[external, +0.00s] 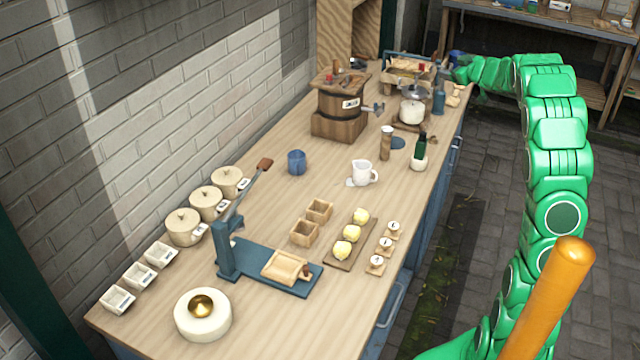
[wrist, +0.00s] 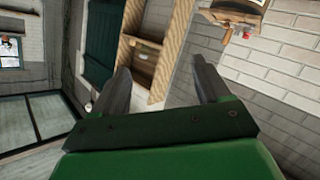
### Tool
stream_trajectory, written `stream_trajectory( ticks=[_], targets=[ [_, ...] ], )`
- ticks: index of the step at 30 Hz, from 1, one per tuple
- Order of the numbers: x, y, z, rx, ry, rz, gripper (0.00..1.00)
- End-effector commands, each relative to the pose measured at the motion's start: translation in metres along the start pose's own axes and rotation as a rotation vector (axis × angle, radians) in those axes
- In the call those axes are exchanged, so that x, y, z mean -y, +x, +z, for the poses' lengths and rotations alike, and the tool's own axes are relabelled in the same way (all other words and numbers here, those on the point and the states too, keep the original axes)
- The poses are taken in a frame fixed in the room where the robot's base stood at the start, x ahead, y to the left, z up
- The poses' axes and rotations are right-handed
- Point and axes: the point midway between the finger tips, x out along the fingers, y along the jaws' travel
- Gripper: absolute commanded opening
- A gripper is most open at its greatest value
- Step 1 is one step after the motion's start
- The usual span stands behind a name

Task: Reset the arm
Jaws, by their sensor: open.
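My green arm rises at the right of the external view and bends toward the far end of the workbench (external: 330,185). My gripper is at the arm's far end, by the bench's back right corner, too small there to make out. In the wrist view my gripper (wrist: 163,88) shows two dark fingers spread well apart, with nothing between them. Past the fingers are a wooden shelf unit (wrist: 150,55), a dark green panel (wrist: 103,45) and a white brick wall (wrist: 275,75). The gripper touches nothing that I can see.
On the bench are a wooden barrel churn (external: 340,105), a glass jar (external: 412,108), a white mug (external: 363,173), a blue mug (external: 297,162), a blue lever press (external: 265,265) and several lidded pots. A back table (external: 540,18) stands behind.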

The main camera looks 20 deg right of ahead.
Motion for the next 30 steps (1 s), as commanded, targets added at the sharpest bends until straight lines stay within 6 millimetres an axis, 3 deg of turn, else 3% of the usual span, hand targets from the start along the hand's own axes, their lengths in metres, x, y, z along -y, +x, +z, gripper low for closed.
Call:
stream_trajectory(
  ticks=[3, 8, 17, 23, 30],
  targets=[
    [-0.004, -0.020, -0.026, 0.021, 0.009, 0.078, 0.75],
    [-0.007, -0.050, -0.051, 0.058, 0.038, 0.171, 0.75],
    [0.011, -0.113, -0.066, 0.181, 0.129, 0.281, 0.75],
    [0.043, -0.161, -0.046, 0.328, 0.206, 0.305, 0.75],
    [0.114, -0.230, 0.010, 0.593, 0.299, 0.254, 0.75]
  ],
)
